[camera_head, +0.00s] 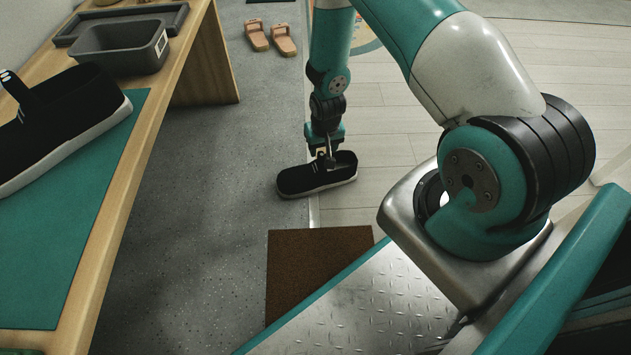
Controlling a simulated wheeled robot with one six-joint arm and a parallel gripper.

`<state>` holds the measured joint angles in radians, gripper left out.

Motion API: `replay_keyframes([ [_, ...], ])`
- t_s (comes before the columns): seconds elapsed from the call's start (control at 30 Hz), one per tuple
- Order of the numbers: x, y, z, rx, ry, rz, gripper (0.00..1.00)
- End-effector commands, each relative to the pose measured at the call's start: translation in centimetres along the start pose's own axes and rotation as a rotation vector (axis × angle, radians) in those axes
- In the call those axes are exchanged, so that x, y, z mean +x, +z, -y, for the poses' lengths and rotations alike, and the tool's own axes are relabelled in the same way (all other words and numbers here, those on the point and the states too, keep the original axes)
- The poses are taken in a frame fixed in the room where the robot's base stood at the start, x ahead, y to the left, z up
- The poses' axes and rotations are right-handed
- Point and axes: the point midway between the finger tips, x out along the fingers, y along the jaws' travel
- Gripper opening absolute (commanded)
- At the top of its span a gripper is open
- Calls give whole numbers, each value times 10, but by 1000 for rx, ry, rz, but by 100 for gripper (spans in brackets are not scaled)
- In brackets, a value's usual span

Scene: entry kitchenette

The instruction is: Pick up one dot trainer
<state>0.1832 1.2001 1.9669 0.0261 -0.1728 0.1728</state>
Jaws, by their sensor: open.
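A black trainer with a pale sole (300,180) stands on the floor, across the line where grey flooring meets pale planks. My gripper (329,162) points down at this trainer's opening, near its middle. It is open; the fingers are small here, and I cannot tell whether they touch the shoe or straddle its edge. A second black trainer with a white sole (60,115) lies on the green mat (95,210) on the wooden bench at left, partly cut off by the picture edge. Dots on the uppers are too small to make out.
A grey bin (120,50) and a dark tray (165,18) stand on the wooden bench (165,115). Tan slippers (272,40) lie on the floor behind. A brown doormat (310,262) lies beside my base. Grey floor between bench and trainer is clear.

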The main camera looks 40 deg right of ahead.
Motion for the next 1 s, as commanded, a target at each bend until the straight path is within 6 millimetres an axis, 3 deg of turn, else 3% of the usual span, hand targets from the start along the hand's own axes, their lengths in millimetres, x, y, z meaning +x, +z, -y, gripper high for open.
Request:
replay_keyframes([
  [0.03,9,0,0,0,0,-1,51],
  [0.27,18,0,0,0,-1,-1,51],
  [0.6,63,4,0,0,0,0,51],
  [0.87,64,2,1,0,-1,0,51],
  [0.9,64,2,1,0,-1,0,49],
  [1.0,63,2,1,0,0,0,26],
])
